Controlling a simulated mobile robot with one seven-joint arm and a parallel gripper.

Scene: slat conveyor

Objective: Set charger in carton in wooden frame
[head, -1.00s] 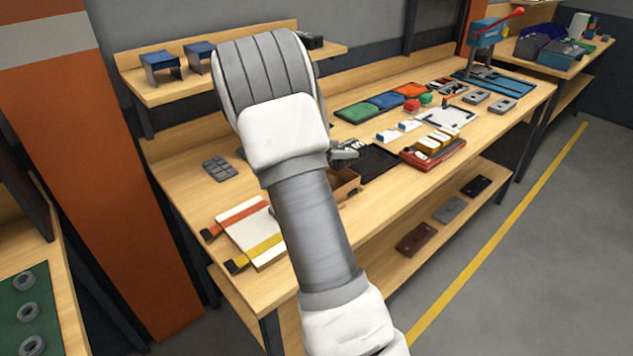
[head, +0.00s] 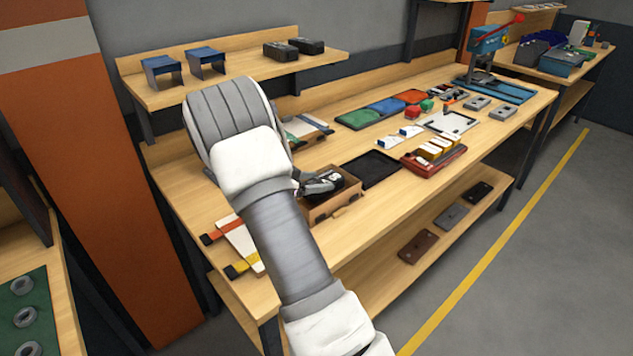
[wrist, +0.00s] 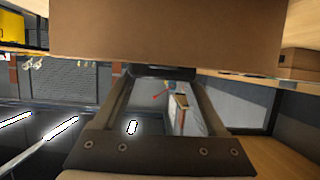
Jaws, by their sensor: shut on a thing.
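The open brown carton (head: 320,213) stands on the workbench, right of my forearm in the head view. A dark, block-like charger (head: 347,180) shows at its opening. My gripper (head: 328,183) reaches over the carton's rim and is shut on the charger. In the wrist view the carton's wall (wrist: 170,35) fills the top, close up, and hides the fingertips. A small tan wooden piece (head: 347,211) shows at the carton's base, perhaps part of the wooden frame; my arm hides the rest. I cannot tell whether the charger touches the carton's floor.
A black tray (head: 372,169) lies just right of the carton. A red tray with yellow-topped blocks (head: 434,153) is farther right. Another open box (head: 305,130) stands behind. A white panel with coloured strips (head: 243,246) lies left, partly behind my arm. An upper shelf (head: 232,83) runs along the back.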

